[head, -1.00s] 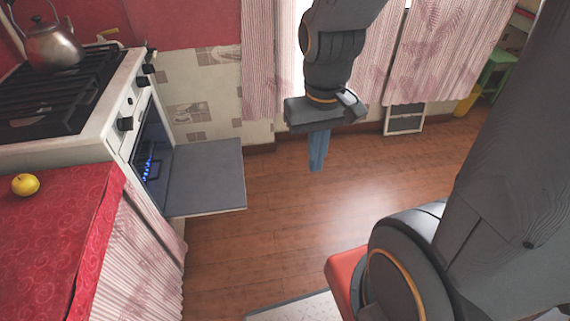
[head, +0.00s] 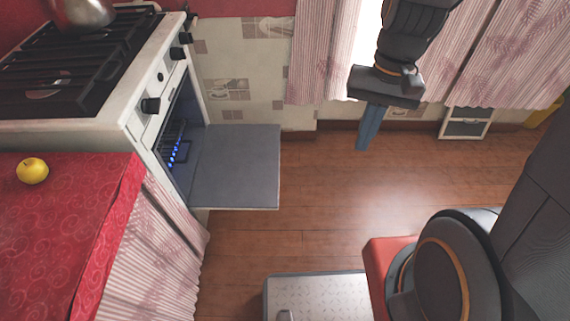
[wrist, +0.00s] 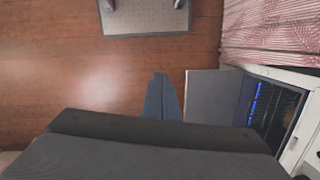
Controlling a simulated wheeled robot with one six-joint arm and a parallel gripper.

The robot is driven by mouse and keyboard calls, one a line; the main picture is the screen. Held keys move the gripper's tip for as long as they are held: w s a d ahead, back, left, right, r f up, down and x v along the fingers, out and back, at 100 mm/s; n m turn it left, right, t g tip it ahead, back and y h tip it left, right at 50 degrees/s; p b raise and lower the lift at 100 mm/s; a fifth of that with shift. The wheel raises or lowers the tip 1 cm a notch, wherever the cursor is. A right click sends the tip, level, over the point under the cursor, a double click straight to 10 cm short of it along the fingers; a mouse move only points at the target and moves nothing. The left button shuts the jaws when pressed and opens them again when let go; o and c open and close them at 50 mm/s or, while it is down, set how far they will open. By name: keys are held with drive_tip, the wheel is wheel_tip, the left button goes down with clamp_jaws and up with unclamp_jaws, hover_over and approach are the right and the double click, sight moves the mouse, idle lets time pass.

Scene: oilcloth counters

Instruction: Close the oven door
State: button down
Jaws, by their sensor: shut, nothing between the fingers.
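The oven door (head: 236,166) is a flat grey panel, folded down to lie roughly level in front of the white oven (head: 160,118). The oven's dark inside shows, with blue lights near the opening. My gripper (head: 367,132) points down over the wooden floor, to the right of the door and apart from it. Its blue fingers are together and hold nothing. In the wrist view the fingers (wrist: 161,97) show beside the open door (wrist: 212,95), which is partly hidden by the gripper body.
A red-covered counter (head: 70,230) with a yellow fruit (head: 32,171) and a pleated curtain stands at the left. A kettle (head: 85,12) sits on the black stove grates (head: 70,65). Wooden floor (head: 310,215) is clear between door and gripper.

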drive_tip(key=w+a+f+m+t+y+b, duration=0.15)
drive_tip(key=w+f+m+y+b, duration=0.3)
drive_tip(key=w+f+b, duration=0.9)
drive_tip(key=w+a+f+m+y+b, duration=0.35)
drive_tip(key=w+f+m+b, duration=0.3)
drive_tip(key=f, duration=1.45)
drive_tip(key=w+a+f+m+y+b, duration=0.1)
drive_tip(key=w+f+m+y+b, duration=0.4)
drive_tip(key=w+f+b, duration=0.85)
drive_tip(key=s+a+f+p, duration=0.1)
drive_tip(key=s+a+f, duration=0.1)
drive_tip(key=a+f, duration=0.65)
drive_tip(key=shift+a+r, duration=0.2)
drive_tip(key=shift+r, duration=0.7)
drive_tip(key=shift+a+r, duration=0.15)
drive_tip(key=shift+r, duration=0.7)
drive_tip(key=shift+a+r, duration=0.2)
drive_tip(key=shift+r, duration=0.7)
drive_tip(key=shift+r, duration=0.15)
